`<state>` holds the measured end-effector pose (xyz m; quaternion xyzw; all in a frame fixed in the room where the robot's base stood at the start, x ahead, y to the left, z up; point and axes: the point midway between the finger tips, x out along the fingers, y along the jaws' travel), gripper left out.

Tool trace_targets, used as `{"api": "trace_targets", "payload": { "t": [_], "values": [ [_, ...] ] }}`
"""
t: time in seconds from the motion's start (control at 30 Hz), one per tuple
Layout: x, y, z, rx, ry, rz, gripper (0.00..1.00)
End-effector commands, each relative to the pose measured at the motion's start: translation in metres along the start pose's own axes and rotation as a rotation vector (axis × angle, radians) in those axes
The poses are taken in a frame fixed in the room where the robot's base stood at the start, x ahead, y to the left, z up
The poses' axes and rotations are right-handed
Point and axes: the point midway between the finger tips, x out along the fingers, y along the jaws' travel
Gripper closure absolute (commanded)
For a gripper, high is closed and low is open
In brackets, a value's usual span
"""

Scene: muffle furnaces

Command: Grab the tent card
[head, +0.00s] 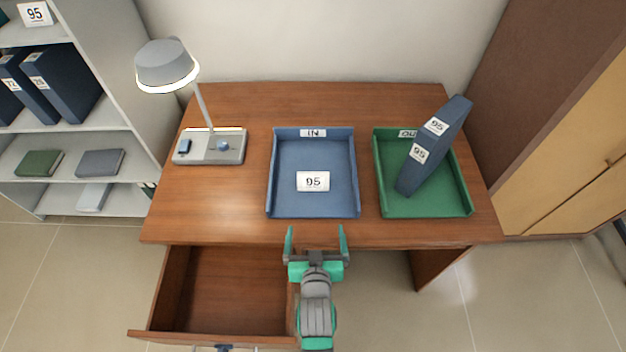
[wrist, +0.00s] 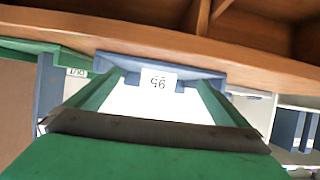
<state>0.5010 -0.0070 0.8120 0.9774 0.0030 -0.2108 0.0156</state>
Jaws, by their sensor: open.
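The white tent card (head: 313,181) marked "95" stands in the blue IN tray (head: 272,190) on the desk. It also shows in the wrist view (wrist: 158,81), with its number upside down, framed between my two fingers. My gripper (head: 315,232) is open and empty at the desk's front edge, apart from the card, with its fingers pointing toward the tray.
A green OUT tray (head: 460,211) holds a tilted blue binder (head: 436,145) labelled "95". A lamp (head: 209,146) stands at the desk's left. An empty drawer (head: 220,285) is pulled out below. Another "95" card (head: 36,14) is on the shelf.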

Motion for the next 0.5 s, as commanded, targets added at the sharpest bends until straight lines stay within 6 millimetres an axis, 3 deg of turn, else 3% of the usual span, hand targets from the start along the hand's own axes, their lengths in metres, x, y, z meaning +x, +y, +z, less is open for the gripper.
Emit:
{"api": "trace_targets", "payload": {
  "t": [0.03,0.2,0.33,0.5],
  "values": [
    [0.015,-0.001,-0.016,0.004,-0.002,0.000,0.00],
    [0.048,-0.004,-0.051,0.018,-0.039,0.001,0.00],
    [0.062,-0.007,-0.070,0.027,-0.059,0.000,0.00],
    [0.072,-0.009,-0.081,0.032,-0.073,-0.001,0.00]
  ]
}}
